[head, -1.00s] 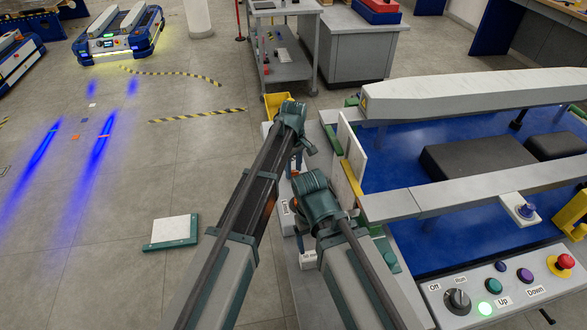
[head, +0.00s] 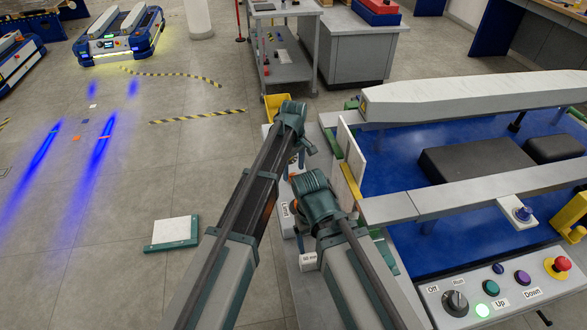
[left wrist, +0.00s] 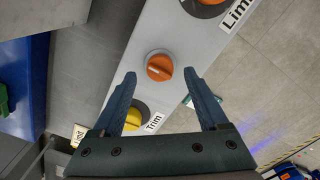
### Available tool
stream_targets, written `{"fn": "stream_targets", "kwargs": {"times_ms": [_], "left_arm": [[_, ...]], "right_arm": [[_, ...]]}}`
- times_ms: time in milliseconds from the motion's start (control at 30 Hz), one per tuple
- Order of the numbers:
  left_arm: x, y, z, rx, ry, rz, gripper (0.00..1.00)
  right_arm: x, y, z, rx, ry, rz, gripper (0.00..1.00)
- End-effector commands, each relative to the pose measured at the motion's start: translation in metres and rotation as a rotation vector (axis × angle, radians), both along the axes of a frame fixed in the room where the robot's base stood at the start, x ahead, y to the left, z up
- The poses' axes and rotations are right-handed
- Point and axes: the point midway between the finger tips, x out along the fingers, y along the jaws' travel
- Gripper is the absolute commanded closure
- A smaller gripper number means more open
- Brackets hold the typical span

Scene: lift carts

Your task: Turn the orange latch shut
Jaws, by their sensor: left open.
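In the left wrist view an orange round knob (left wrist: 160,67) with a raised ridge sits on a light grey panel (left wrist: 187,45). I take it to be the orange latch. My left gripper (left wrist: 159,76) is open, with its two dark fingertips on either side of the knob in the picture. I cannot tell whether they touch it. A yellow knob (left wrist: 133,118) beside a "Trim" label lies partly behind the left finger. In the head view my arms cover much of the panel, and the latch cannot be made out. My right gripper is not seen clearly.
Another orange knob (left wrist: 207,2) shows at the top edge, near a partly cut-off label. In the head view a blue-decked lift cart (head: 400,165) stands right, with a button panel (head: 500,290) in front. Open floor (head: 120,200) lies left.

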Motion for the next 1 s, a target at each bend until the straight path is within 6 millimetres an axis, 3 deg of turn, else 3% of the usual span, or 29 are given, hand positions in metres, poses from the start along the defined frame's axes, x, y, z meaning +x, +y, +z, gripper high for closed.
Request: {"fn": "stream_targets", "kwargs": {"times_ms": [33,700,1000], "left_arm": [[0.0,0.0,0.011,0.0,0.0,0.0,0.23],[0.0,0.0,0.112,0.0,0.0,0.001,0.23],[0.0,0.0,0.125,0.0,0.0,0.001,0.23]], "right_arm": [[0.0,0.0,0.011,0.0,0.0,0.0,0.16],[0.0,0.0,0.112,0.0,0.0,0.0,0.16],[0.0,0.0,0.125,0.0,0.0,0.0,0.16]]}}
